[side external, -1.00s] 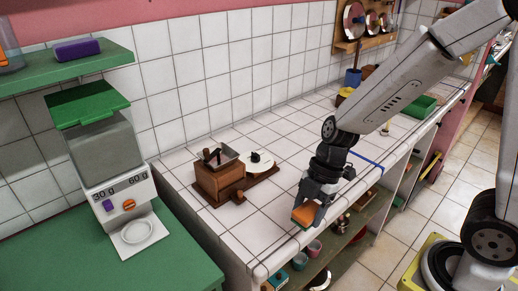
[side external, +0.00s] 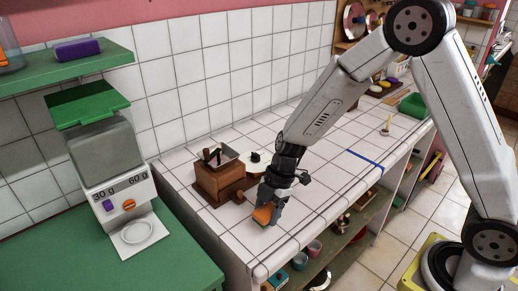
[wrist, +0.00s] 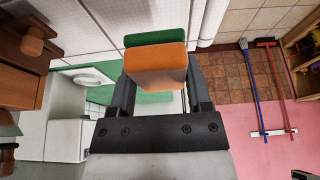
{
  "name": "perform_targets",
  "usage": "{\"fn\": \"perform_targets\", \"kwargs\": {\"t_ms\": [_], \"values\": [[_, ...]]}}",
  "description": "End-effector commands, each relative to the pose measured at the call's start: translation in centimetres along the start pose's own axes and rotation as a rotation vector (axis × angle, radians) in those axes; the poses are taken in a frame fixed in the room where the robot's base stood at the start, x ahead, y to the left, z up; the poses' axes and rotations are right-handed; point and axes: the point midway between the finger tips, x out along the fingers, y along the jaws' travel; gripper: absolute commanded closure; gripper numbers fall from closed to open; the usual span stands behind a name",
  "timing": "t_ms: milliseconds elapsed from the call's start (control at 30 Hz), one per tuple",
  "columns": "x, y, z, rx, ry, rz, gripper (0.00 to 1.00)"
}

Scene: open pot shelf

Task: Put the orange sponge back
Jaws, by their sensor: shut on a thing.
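The orange sponge (side external: 262,215) has a green layer on one side. My gripper (side external: 268,207) is shut on it, over the white tiled counter (side external: 310,215) near its front edge and to the right of the wooden grinder. In the wrist view the sponge (wrist: 155,65) sits between the two dark fingers (wrist: 158,90), with its green layer on the far side. I cannot tell whether the sponge touches the counter.
A wooden grinder (side external: 215,183) stands just left of my gripper. A dispenser (side external: 118,180) stands on the green surface at left. A purple block (side external: 78,49) lies on the green shelf (side external: 105,60). Cups (side external: 299,260) stand on the open shelf below. A blue strip (side external: 365,159) lies on the counter at right.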

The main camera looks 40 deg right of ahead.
Motion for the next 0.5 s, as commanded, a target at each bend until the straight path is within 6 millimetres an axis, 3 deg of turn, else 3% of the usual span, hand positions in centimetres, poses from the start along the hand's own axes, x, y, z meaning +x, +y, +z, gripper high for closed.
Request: {"fn": "perform_targets", "kwargs": {"t_ms": [200, 500], "values": [[1.4, 1.1, 0.3, 0.0, 0.001, -0.001, 0.92], [1.7, 1.4, 0.4, 0.0, 0.0, 0.0, 0.92]]}}
